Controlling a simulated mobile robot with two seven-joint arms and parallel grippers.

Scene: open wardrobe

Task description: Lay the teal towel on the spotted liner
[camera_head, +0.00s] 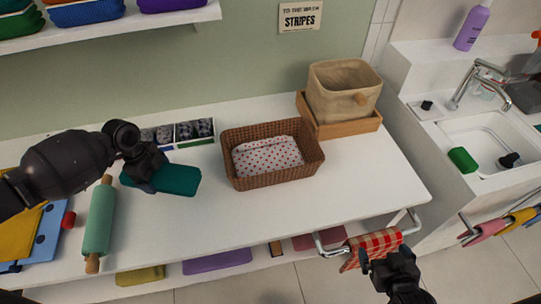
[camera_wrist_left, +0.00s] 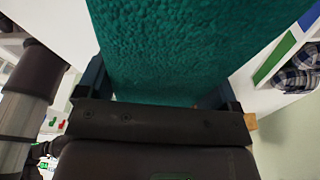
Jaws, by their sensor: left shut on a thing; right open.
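The teal towel (camera_head: 176,180) is a folded rectangle at the left of the white worktop in the head view. My left gripper (camera_head: 148,184) is shut on its left end. In the left wrist view the towel (camera_wrist_left: 180,50) fills the space ahead of the jaws. I cannot tell whether it touches the worktop. The spotted liner (camera_head: 268,156), white with red dots, lies inside a brown wicker basket (camera_head: 272,183) to the right of the towel. My right gripper (camera_head: 393,270) is open at the lower right, by the red checked cloth, away from the basket.
A divided box (camera_head: 186,133) of dark rolled items stands behind the towel. A green rolling pin (camera_head: 100,220) lies left of it. A beige fabric bin (camera_head: 342,90) in a wooden tray stands behind the basket. A red checked cloth (camera_head: 372,246) hangs on the front rail. The worktop's right side is clear.

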